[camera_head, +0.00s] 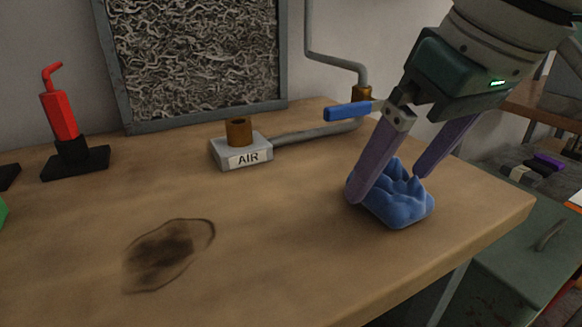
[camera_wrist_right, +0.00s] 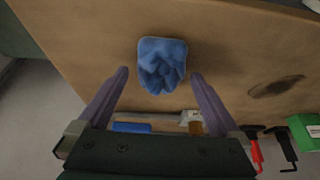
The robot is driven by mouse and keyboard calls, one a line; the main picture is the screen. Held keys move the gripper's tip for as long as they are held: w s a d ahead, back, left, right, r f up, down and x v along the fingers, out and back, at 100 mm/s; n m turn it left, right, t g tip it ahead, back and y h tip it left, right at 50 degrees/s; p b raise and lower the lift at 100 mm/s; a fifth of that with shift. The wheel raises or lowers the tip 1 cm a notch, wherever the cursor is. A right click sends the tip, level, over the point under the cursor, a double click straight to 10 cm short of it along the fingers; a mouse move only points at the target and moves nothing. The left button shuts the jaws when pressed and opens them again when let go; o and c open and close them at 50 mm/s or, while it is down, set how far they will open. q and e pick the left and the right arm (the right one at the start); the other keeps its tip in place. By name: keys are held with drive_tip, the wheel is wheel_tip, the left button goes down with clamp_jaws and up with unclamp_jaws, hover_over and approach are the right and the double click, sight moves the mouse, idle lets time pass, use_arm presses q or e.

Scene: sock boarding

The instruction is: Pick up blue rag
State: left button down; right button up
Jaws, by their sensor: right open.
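The blue rag (camera_head: 400,203) lies crumpled on the right part of the wooden table in the head view. It also shows in the right wrist view (camera_wrist_right: 162,66), at the top middle. My right gripper (camera_head: 385,185) is open above the rag, with its purple fingers spread to either side of it. In the right wrist view the fingertips (camera_wrist_right: 159,75) are apart, and the rag lies between and slightly beyond them. I cannot tell whether a finger touches the rag. My left gripper is not in view.
The wooden table (camera_head: 290,260) has a dark stain (camera_head: 165,255) and free room at its front. A grey AIR block (camera_head: 228,153), a pipe with a blue valve handle (camera_head: 347,110) and a red tool (camera_head: 60,115) stand behind. The table's right edge is close to the rag.

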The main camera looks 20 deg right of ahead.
drive_tip(key=shift+w+f, duration=0.1)
drive_tip(key=shift+f, duration=0.35)
drive_tip(key=shift+c, duration=0.2)
drive_tip(key=c, duration=1.3)
drive_tip(key=shift+o, duration=0.2)
drive_tip(key=shift+r, duration=0.2)
